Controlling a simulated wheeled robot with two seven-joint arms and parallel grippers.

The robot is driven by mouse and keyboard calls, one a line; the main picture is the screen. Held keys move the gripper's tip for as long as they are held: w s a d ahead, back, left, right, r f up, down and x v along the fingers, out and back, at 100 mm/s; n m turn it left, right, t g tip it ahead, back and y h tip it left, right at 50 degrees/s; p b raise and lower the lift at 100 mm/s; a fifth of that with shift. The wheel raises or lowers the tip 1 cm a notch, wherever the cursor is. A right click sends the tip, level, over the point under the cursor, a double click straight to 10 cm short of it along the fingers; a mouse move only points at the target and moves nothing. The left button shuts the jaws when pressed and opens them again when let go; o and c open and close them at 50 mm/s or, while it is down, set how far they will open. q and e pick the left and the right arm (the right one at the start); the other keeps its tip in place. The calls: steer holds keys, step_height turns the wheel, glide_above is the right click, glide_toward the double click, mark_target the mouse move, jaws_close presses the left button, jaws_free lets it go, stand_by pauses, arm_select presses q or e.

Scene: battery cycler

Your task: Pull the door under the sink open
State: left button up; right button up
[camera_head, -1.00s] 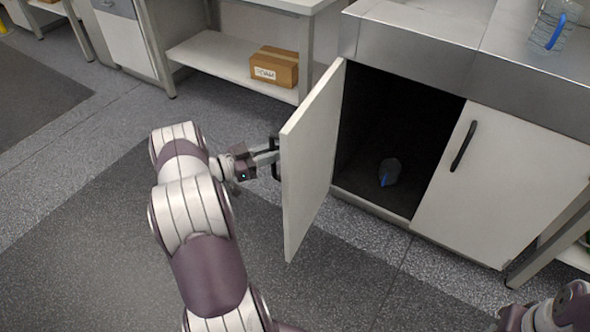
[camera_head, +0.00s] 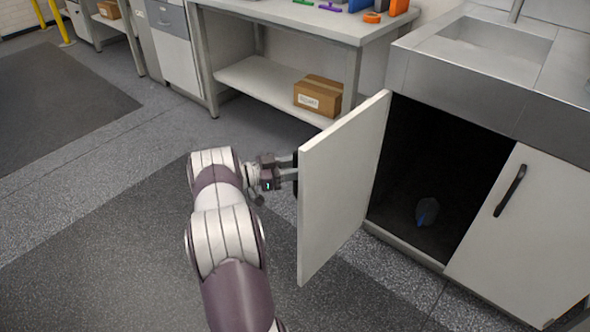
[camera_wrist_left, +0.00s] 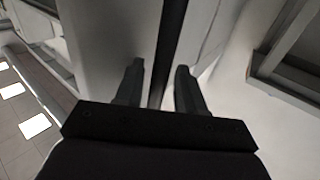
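The white left door (camera_head: 340,195) under the sink stands open, swung out from the cabinet. Its broad face and top edge show in the head view. My left gripper (camera_head: 292,169) is at the door's free edge on its outer side, where a dark handle is mostly hidden behind that edge. In the left wrist view its two fingers (camera_wrist_left: 158,88) are spread apart, with a dark strip (camera_wrist_left: 171,45) running between them. I cannot tell if the strip is the handle, or if the fingers touch it. My right gripper is not in view.
Inside the dark cabinet (camera_head: 425,160) stands a small container with a blue part (camera_head: 427,212). The closed right door (camera_head: 530,225) has a black handle (camera_head: 510,190). A workbench (camera_head: 275,88) with a cardboard box (camera_head: 318,95) stands behind. Floor left of my arm is clear.

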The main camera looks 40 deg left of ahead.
arm_select(q)
steer(key=shift+f, duration=0.1)
steer(key=shift+s+a, duration=0.1)
steer(key=shift+s, duration=0.2)
steer(key=p+v, duration=0.2)
steer(key=v, duration=1)
steer(key=shift+s, duration=0.1)
